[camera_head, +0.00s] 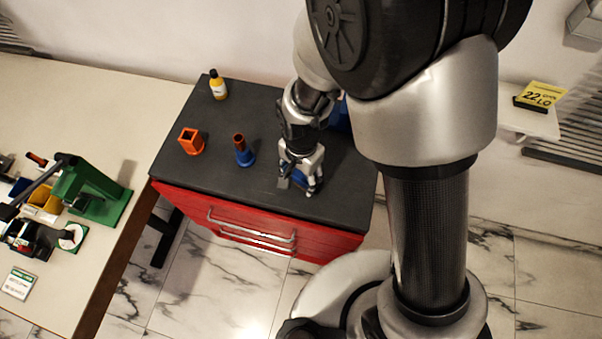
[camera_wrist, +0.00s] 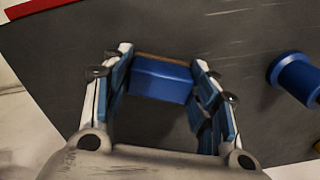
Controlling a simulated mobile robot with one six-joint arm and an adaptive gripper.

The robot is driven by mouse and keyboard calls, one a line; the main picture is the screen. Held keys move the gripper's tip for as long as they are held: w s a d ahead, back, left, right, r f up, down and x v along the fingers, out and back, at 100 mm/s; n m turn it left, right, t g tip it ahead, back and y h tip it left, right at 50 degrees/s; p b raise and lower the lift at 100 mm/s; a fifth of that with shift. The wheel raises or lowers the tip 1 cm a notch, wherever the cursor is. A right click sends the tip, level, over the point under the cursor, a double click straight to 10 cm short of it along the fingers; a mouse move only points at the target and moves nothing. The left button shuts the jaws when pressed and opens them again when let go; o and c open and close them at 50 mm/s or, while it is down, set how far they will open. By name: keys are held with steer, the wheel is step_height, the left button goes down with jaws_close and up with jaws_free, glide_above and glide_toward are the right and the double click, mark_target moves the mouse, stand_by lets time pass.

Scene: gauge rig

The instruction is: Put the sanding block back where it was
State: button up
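The sanding block (camera_wrist: 160,81) is a blue block with a thin brown edge, seen in the wrist view between my fingertips. My gripper (camera_wrist: 162,75) has one blue-padded finger on each side of the block, and both tips appear to touch its ends. In the head view my gripper (camera_head: 299,183) points down, low over the right front part of the dark cabinet top (camera_head: 222,176). There the block is mostly hidden by the fingers. I cannot tell whether the block touches the surface.
A blue cylindrical piece (camera_head: 244,157) with a brown top stands left of my gripper. An orange square holder (camera_head: 191,141) and a yellow bottle (camera_head: 217,85) stand farther left. A blue object (camera_head: 340,117) is partly hidden behind my arm. A bench (camera_head: 105,107) with a green press (camera_head: 92,190) adjoins at left.

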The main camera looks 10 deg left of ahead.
mark_target(301, 175)
steer(key=o, duration=0.3)
steer(key=shift+o, duration=0.2)
step_height(301, 175, up, 12)
steer(key=r+p, duration=0.1)
steer(key=p, duration=0.3)
steer(key=d+r+n+t, duration=0.2)
steer(key=d+r, duration=0.7)
steer(key=r, duration=0.1)
steer(key=s+d+r+n+t, duration=0.2)
steer(key=s+d+r+n, duration=0.1)
steer(key=s+d+r, duration=0.6)
steer(key=shift+s+d+t, duration=0.15)
steer(key=shift+d+t, duration=0.15)
steer(key=shift+d, duration=0.95)
steer(key=shift+c, duration=0.5)
